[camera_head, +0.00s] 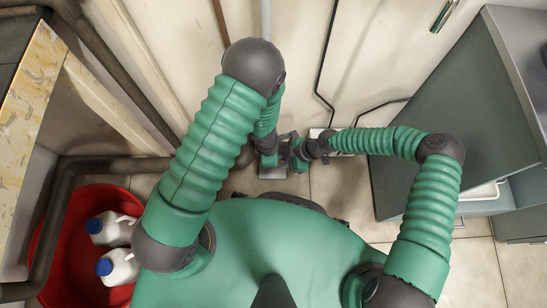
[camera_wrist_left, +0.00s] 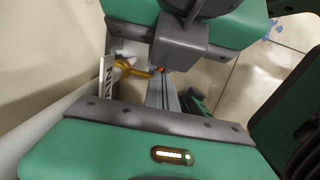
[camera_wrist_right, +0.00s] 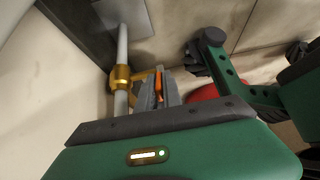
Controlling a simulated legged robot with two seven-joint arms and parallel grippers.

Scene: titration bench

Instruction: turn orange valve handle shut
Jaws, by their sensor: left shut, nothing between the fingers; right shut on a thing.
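The orange valve handle (camera_wrist_right: 158,86) shows between the fingers of my right gripper (camera_wrist_right: 165,92) in the right wrist view. My right gripper is shut on it. The handle joins a brass valve body (camera_wrist_right: 122,80) on a pale vertical pipe (camera_wrist_right: 122,45). In the left wrist view, the brass valve (camera_wrist_left: 124,68) shows beyond the fingers of my left gripper (camera_wrist_left: 162,95), which is shut and empty, close to the right gripper. In the head view both grippers meet low by the wall, and the handle is hidden there.
A white label (camera_wrist_left: 106,85) reading "AIN" stands beside the valve. A red tub (camera_head: 70,215) with two white jugs (camera_head: 118,266) is at the left. A grey-green cabinet (camera_head: 440,110) stands at the right. Bare tiled floor (camera_head: 345,195) lies between.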

